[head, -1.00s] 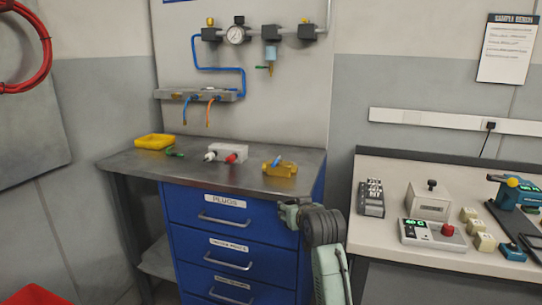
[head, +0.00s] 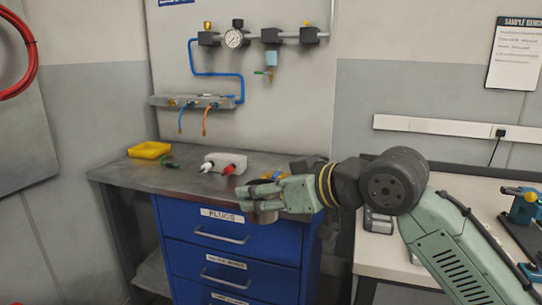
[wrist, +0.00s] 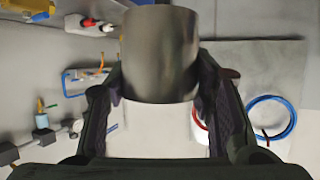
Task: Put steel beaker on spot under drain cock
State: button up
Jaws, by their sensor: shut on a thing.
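The steel beaker (wrist: 160,50) is between the two fingers of my gripper (wrist: 158,92) in the wrist view. In the head view my gripper (head: 264,206) holds the beaker (head: 266,216) at the front edge of the blue cabinet's metal top (head: 130,171), and the beaker is mostly covered by the fingers. The drain cock (head: 268,74), with a green lever, hangs under a pale blue filter bowl (head: 271,58) on the wall panel, well above and behind my gripper. I cannot make out the spot under it.
A manifold (head: 190,101) with hanging hoses is on the panel. A pale bench (head: 365,257) stands right.

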aim_at(270, 157)
jog(key=i, duration=1.8)
